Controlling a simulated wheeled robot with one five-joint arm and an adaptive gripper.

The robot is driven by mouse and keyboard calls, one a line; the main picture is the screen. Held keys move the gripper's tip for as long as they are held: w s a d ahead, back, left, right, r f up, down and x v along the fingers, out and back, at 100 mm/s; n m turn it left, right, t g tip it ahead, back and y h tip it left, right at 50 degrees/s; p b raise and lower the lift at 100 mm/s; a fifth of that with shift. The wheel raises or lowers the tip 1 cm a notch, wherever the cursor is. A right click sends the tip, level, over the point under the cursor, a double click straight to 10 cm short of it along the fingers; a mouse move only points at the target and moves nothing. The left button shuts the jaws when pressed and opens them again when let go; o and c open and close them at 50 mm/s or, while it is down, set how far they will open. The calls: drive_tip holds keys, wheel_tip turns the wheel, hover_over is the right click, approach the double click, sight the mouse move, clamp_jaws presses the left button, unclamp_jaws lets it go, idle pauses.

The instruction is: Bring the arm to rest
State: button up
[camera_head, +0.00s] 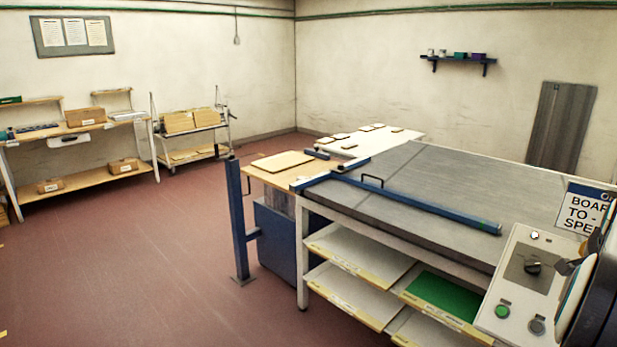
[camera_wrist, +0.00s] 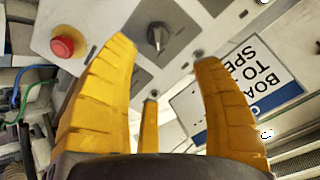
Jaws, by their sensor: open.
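My gripper (camera_wrist: 160,62) shows in the wrist view with its yellow fingers spread apart and nothing between them. It is over a pale control panel (camera_wrist: 185,20) with a black rotary knob (camera_wrist: 154,37) and a red button (camera_wrist: 67,44) on a yellow base. The same panel (camera_head: 510,270) shows at the lower right of the head view, with a dark knob (camera_head: 532,268) and a green button (camera_head: 502,311). A part of my arm (camera_head: 600,290) fills the right edge there. I cannot tell whether the fingers touch the panel.
A large grey-topped table (camera_head: 440,185) with a blue bar (camera_head: 420,206) stands beside the panel. A sign (camera_head: 587,212) is behind the panel. A blue post (camera_head: 238,220) stands at the table's left. The red floor (camera_head: 150,270) at left is clear. A workbench (camera_head: 75,130) is at the far left.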

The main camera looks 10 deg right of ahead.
drive_tip(key=s+a+f+n+g+y, duration=0.1)
drive_tip(key=s+a+f+n+y, duration=0.2)
drive_tip(key=a+f, duration=0.3)
drive_tip(key=s+a+f+n+g+y, duration=0.2)
drive_tip(key=s+a+f, duration=0.2)
drive_tip(key=a+f, duration=0.3)
drive_tip(key=s+a+r+n+t+y, duration=0.1)
drive_tip(key=a+n, duration=0.5)
drive_tip(key=a, duration=1.2)
drive_tip(key=s+a+r+n+t+y, duration=0.1)
drive_tip(key=a+n, duration=0.6)
drive_tip(key=a, duration=1.2)
drive_tip(key=shift+r+n+t+y, duration=0.3)
drive_tip(key=shift+r+t+y, duration=0.1)
drive_tip(key=shift+r, duration=0.35)
drive_tip(key=shift+s, duration=0.1)
